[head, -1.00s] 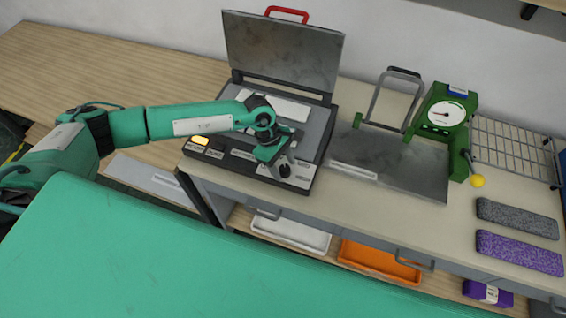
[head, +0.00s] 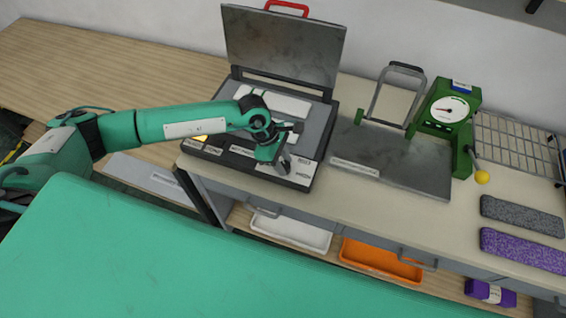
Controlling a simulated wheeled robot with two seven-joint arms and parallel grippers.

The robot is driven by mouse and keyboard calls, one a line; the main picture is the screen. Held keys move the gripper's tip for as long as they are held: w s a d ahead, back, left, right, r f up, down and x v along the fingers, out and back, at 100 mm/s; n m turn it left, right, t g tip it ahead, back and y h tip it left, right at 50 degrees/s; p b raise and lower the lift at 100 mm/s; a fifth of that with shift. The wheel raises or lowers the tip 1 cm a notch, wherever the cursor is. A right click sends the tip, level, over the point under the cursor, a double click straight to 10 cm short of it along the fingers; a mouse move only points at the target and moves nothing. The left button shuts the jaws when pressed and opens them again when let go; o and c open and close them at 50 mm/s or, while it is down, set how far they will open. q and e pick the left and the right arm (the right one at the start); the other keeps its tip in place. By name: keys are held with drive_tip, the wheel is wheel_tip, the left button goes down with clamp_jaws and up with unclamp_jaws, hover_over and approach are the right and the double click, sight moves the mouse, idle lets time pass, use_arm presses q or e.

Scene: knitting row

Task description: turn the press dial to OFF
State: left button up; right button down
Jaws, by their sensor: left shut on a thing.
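The press (head: 318,142) stands on the bench with its dark lid raised and a red handle on top. Its dial (head: 283,168) is on the front panel at the right and is mostly covered by my left gripper. My left gripper (head: 281,161) has come down on the dial from above and is shut on it. The dial's pointer is hidden, so its setting cannot be read. A yellow lamp (head: 200,138) on the left of the panel is partly hidden behind my left arm. My right gripper is not in view.
A green gauge stand (head: 452,120) with a yellow-knobbed lever is right of the press, beside a flat metal plate (head: 400,165). Grey (head: 522,216) and purple (head: 522,251) knitted pieces lie at the right. White (head: 290,232) and orange (head: 380,262) trays sit below the bench.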

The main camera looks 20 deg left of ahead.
use_arm(q)
drive_tip(key=n+t+b, duration=0.1)
drive_tip(key=n, duration=0.1)
drive_tip(key=n+b, duration=0.2)
drive_tip(key=shift+s+f+n+t, duration=0.2)
drive_tip(key=shift+n+t, duration=0.1)
drive_tip(key=shift+t, duration=0.1)
drive_tip(key=n+t+b, duration=0.1)
drive_tip(key=n+b, duration=0.1)
drive_tip(key=shift+r+n+y+b, duration=0.1)
drive_tip(key=shift+n+y+b, duration=0.2)
drive_tip(key=shift+n+b, duration=0.1)
drive_tip(key=shift+r+n+t+b, duration=0.1)
drive_tip(key=shift+n+t+b, duration=0.2)
drive_tip(key=shift+n+b, duration=0.4)
drive_tip(key=o, duration=1)
drive_tip(key=shift+c, duration=0.2)
